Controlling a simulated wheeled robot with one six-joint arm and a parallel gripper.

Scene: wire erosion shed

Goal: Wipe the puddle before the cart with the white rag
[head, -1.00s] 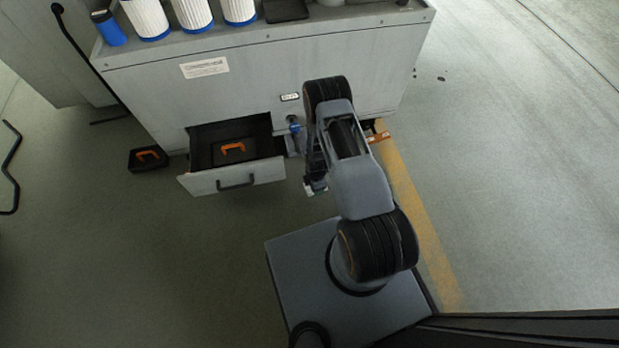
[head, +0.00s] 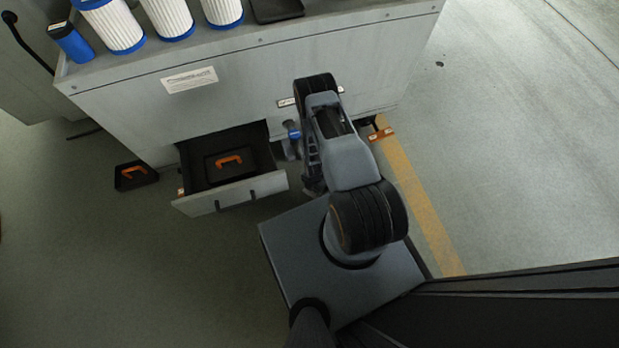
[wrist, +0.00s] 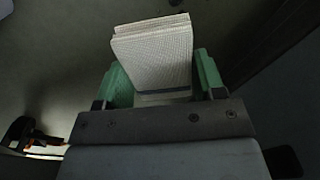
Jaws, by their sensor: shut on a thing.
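The white rag (wrist: 153,55) is a folded, textured pad in the wrist view. My gripper (wrist: 163,80) is shut on it, with one green finger on each side. In the head view my arm hides the gripper and the rag. I cannot make out a puddle in either view. Nothing in view is clearly a cart.
A grey cabinet (head: 240,85) stands ahead, with white filters (head: 170,18) and a blue bottle (head: 70,42) on top. Its drawer (head: 232,193) is pulled open and holds an orange-handled case. A black case (head: 135,175) lies on the floor.

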